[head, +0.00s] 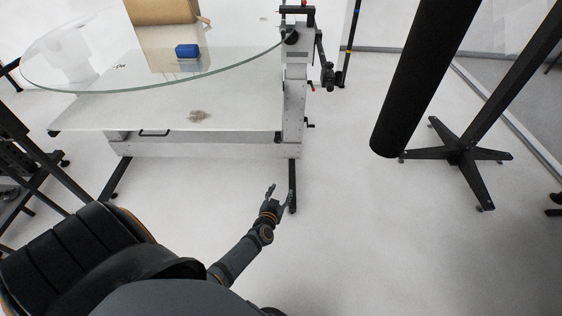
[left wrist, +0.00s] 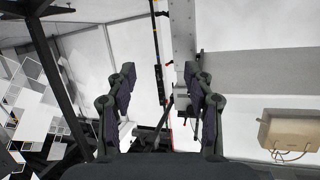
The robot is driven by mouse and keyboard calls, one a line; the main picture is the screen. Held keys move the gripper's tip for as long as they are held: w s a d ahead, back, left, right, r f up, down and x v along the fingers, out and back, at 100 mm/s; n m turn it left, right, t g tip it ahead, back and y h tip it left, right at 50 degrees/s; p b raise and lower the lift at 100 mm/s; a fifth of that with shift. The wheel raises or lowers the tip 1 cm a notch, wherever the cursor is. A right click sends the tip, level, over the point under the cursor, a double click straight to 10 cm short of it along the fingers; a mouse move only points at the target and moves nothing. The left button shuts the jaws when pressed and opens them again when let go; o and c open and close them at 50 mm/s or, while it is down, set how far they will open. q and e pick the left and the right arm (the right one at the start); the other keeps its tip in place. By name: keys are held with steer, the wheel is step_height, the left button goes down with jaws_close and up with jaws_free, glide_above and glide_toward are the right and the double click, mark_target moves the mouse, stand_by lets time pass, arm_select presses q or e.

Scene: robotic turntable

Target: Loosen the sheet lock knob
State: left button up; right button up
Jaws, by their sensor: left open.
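The turntable stand has a pale upright post (head: 294,95) at its right end. A round black knob (head: 291,36) sits near the top of the post by the glass edge, and small red and black handles (head: 310,87) stick out of its right side. I cannot tell for sure which one is the sheet lock knob. My left gripper (head: 279,192) is open and empty, low in front of the post's foot and well apart from the knobs. In the left wrist view its spread fingers (left wrist: 160,72) have nothing between them. My right gripper is not in view.
A white shelf (head: 165,110) lies below. A thick black cylinder (head: 420,85) and a black star-footed stand (head: 460,157) are at the right. The floor between is clear.

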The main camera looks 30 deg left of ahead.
arm_select(q)
steer(key=w+a+r+n+t+y+b, duration=0.1)
steer(key=w+a+r+n+y+b, duration=0.1)
steer(key=w+r, duration=0.15)
steer(key=n+y+b, duration=0.3)
steer(key=y, duration=0.1)
glide_toward(278, 141)
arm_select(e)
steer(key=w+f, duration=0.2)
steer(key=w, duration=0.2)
arm_select(q)
steer(key=shift+m, duration=0.3)
steer(key=b+x, duration=0.2)
steer(key=x, duration=0.3)
steer(key=shift+a, duration=0.1)
steer(key=b+x, duration=0.1)
steer(key=x, duration=0.2)
steer(key=shift+w+a+b, duration=0.2)
steer(key=shift+w+b, duration=0.1)
steer(key=shift+w, duration=0.05)
steer(key=shift+w+a+r, duration=0.1)
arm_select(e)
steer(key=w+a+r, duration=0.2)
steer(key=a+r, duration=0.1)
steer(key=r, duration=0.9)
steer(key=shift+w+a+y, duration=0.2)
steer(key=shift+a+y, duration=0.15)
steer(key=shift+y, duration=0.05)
